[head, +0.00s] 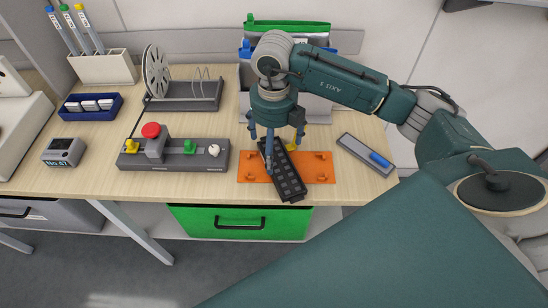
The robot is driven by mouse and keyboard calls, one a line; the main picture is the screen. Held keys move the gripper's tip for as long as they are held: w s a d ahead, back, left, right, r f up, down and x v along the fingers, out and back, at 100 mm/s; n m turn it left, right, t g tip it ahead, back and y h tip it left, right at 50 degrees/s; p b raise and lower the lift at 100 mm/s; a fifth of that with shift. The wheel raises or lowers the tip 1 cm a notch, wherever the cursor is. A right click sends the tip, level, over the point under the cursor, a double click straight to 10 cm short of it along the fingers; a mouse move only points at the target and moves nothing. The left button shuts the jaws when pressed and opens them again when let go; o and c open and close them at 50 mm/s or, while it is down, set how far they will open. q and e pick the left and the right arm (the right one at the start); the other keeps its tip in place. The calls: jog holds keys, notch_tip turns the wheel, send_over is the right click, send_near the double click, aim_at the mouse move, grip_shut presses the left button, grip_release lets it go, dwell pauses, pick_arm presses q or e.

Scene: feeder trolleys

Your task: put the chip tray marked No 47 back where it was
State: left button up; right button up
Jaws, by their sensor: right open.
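A black chip tray (288,183) with rows of square pockets lies slanted across an orange plate (254,171) with small upright pegs. Its near end hangs past the plate's front edge; I see no number on it. My right gripper (283,156) points down over the tray's far end, fingers apart. Whether the fingers touch the tray I cannot tell. A small grey device (63,150) at the left of the table bears a label reading No.47. My left gripper is out of view.
A control box (174,158) with a red button stands left of the plate. A grey holder (365,155) with a blue piece lies to the right. Behind are a reel rack (190,95), a blue box (91,106) and a tube stand (104,68). A green drawer (240,221) is below.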

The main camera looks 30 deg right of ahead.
aim_at(274, 164)
notch_tip(274, 164, up, 7)
jog(key=b, duration=0.1)
jog(key=shift+f, duration=0.15)
dwell(0.5)
